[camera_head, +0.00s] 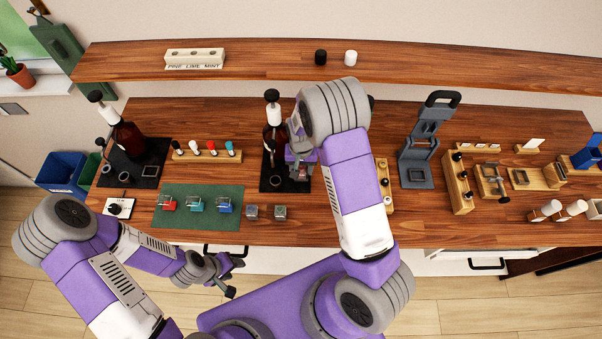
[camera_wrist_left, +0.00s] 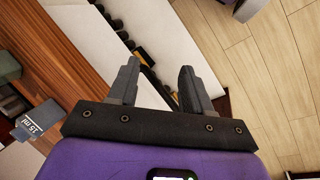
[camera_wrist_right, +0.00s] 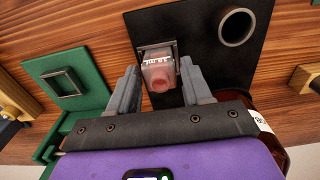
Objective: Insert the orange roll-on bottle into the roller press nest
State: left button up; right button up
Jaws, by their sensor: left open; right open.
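My right gripper (camera_head: 300,172) is open low over the middle black mat (camera_head: 268,184), beside a dark pump bottle (camera_head: 272,132). In the right wrist view its fingers (camera_wrist_right: 158,85) stand on either side of a small clear vessel with a reddish content (camera_wrist_right: 158,75), which sits in a square frame; contact cannot be told. I cannot tell whether this is the orange roll-on bottle, and no clearly orange bottle shows. A grey lever press (camera_head: 418,150) with a black handle stands right of my right arm; it may be the roller press. My left gripper (camera_head: 228,278) is open and empty, off the table's front edge.
A green mat (camera_head: 198,226) holds red, teal and blue pieces. A wooden rack (camera_head: 206,156) holds capped vials. Wooden fixtures (camera_head: 460,190) crowd the right. A shelf (camera_head: 240,67) spans the back.

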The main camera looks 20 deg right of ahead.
aim_at(301, 169)
jog(key=shift+c, duration=0.2)
jog(key=c, duration=0.7)
jog(key=shift+r+p, duration=1.95)
jog(key=shift+r, duration=0.65)
jog(key=shift+f, duration=0.1)
